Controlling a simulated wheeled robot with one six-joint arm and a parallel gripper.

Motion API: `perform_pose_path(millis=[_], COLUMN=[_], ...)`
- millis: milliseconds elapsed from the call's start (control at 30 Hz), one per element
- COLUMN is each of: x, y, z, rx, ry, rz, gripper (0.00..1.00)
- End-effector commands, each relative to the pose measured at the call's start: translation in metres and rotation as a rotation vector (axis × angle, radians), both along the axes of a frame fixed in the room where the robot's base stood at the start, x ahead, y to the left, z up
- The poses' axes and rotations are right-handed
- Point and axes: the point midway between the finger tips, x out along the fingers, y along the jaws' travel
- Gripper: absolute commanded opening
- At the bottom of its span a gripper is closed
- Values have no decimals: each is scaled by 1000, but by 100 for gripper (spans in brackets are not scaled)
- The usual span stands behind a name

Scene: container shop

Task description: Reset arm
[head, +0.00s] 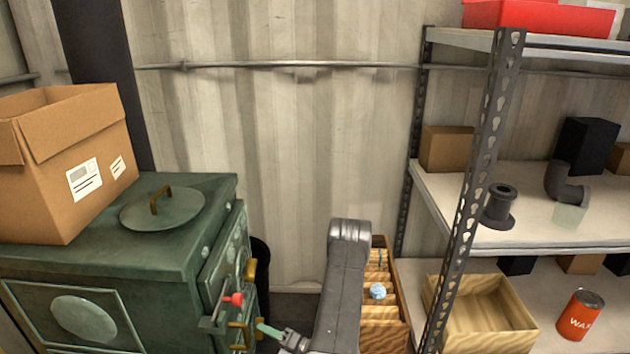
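My arm rises from the bottom centre of the head view and bends over at its top. What seems to be my gripper (284,338) is low in the picture, left of the arm link, partly cut off by the bottom edge. A small green piece (268,330) sticks out from it to the left, towards the stove front. I cannot tell whether that piece is a fingertip or something held. The gripper is close in the picture to the stove's brass handles (240,330); contact cannot be judged.
A green stove (120,255) with a round lid (162,210), a red knob (236,298) and a cardboard box (65,160) stands left. A metal shelf (590,230) with pipe fittings, a crate (480,315) and a red can (580,315) stands right.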

Motion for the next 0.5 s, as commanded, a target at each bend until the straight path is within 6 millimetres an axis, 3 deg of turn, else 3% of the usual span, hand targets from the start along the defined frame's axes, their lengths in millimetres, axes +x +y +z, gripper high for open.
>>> perform_pose_path(millis=[500], x=[-1], y=[0], z=[3], rx=[9], ry=[279], rz=[1], gripper=[31])
